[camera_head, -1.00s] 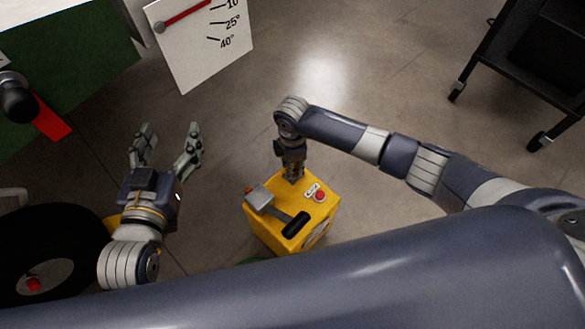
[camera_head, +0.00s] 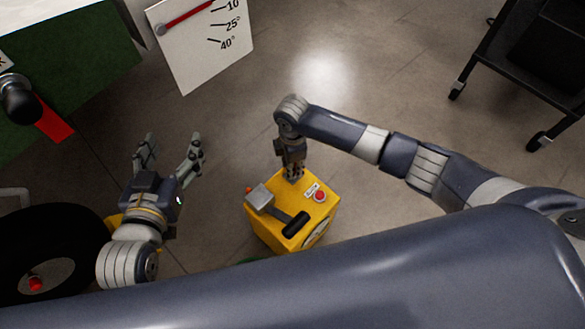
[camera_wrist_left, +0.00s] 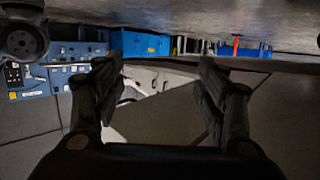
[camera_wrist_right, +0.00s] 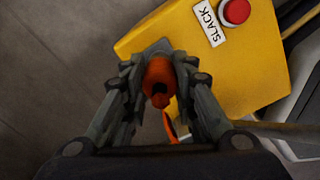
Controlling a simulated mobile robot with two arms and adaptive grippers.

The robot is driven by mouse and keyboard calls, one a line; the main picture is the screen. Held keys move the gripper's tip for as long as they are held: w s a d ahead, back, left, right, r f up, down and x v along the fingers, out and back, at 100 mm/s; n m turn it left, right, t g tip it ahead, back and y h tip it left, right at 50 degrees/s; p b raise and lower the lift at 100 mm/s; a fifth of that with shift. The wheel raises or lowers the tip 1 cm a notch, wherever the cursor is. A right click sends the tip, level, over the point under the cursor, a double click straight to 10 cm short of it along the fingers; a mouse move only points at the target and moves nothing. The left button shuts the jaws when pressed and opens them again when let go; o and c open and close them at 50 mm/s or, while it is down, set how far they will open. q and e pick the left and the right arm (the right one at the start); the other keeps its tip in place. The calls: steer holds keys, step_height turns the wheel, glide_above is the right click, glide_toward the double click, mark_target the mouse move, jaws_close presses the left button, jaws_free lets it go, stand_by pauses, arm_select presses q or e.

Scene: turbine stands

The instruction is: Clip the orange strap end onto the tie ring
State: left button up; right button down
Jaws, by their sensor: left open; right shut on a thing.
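The orange strap end (camera_wrist_right: 160,75) shows in the right wrist view between the fingers of my right gripper (camera_wrist_right: 159,68), which is shut on it. A short orange piece of strap hangs below it. In the head view my right gripper (camera_head: 292,172) is at the back edge of the yellow box (camera_head: 272,225), and the strap end is hidden there. My left gripper (camera_head: 171,150) is open and empty, to the left of the box; its spread fingers show in the left wrist view (camera_wrist_left: 160,82). I cannot make out the tie ring in any view.
The yellow box has a red button (camera_head: 320,196) beside a label reading SLACK in the right wrist view. A white angle board (camera_head: 200,50) and a green stand (camera_head: 75,55) are at upper left. A black wheel (camera_head: 50,245) is at lower left, a black cart (camera_head: 530,70) at upper right.

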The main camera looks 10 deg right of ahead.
arm_select(q)
steer(key=shift+s+a+f+g+p, duration=0.2)
steer(key=shift+s+f+g, duration=0.2)
steer(key=shift+f, duration=0.3)
steer(key=shift+s+a+f+g+p, duration=0.15)
steer(key=shift+s+f+g, duration=0.25)
steer(key=shift+f, duration=0.25)
arm_select(e)
steer(key=shift+r, duration=0.25)
arm_select(q)
steer(key=shift+f, duration=0.1)
steer(key=shift+f, duration=0.1)
steer(key=shift+s+a+y, duration=0.1)
steer(key=shift+y, duration=0.2)
arm_select(e)
steer(key=shift+r, duration=0.1)
